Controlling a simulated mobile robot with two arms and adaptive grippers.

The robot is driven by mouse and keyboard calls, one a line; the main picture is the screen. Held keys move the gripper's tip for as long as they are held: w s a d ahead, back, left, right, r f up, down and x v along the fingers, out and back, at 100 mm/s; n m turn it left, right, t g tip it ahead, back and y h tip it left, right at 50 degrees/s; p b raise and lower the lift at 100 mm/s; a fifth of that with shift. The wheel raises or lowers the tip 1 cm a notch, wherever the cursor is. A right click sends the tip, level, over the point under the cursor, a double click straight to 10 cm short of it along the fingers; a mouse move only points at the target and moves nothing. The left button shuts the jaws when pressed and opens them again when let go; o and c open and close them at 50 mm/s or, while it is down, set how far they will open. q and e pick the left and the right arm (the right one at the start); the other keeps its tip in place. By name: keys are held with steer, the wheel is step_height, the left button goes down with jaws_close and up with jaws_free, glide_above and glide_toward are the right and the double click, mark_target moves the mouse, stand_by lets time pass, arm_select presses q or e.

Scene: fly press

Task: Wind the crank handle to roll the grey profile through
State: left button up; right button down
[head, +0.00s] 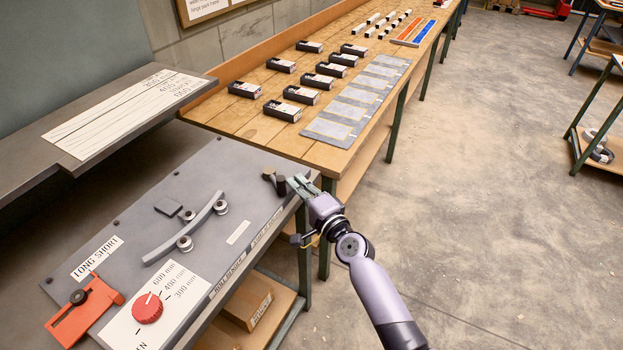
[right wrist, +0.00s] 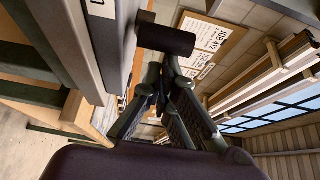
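The grey profile (head: 190,230) is a curved bar lying among several rollers on the bench machine (head: 240,185) in the head view. The crank handle (head: 281,186) is a dark upright grip at the machine's far right corner. It also shows in the right wrist view (right wrist: 165,39) as a black cylinder just beyond the fingertips. My right gripper (head: 300,184) is beside the handle, on its right. Its fingers (right wrist: 161,78) lean close together at the tips. I cannot tell whether they touch the handle. My left gripper is out of view.
A red dial (head: 147,308) and an orange stop (head: 82,312) sit on the machine's near end. A wooden table (head: 235,118) with several black boxes adjoins its far end. A cardboard box (head: 248,304) is on the shelf below. The floor (head: 470,200) at right is clear.

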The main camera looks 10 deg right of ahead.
mark_target(282, 188)
steer(key=s+a, duration=0.1)
steer(key=a, duration=0.2)
steer(key=shift+s+a, duration=0.15)
steer(key=shift+s, duration=0.25)
steer(key=shift+s+a+f+p, duration=0.15)
steer(key=shift+a+p, duration=0.25)
steer(key=shift+a, duration=0.5)
steer(key=shift+s+a, duration=0.1)
steer(key=shift+a, duration=0.35)
steer(key=shift+d, duration=0.2)
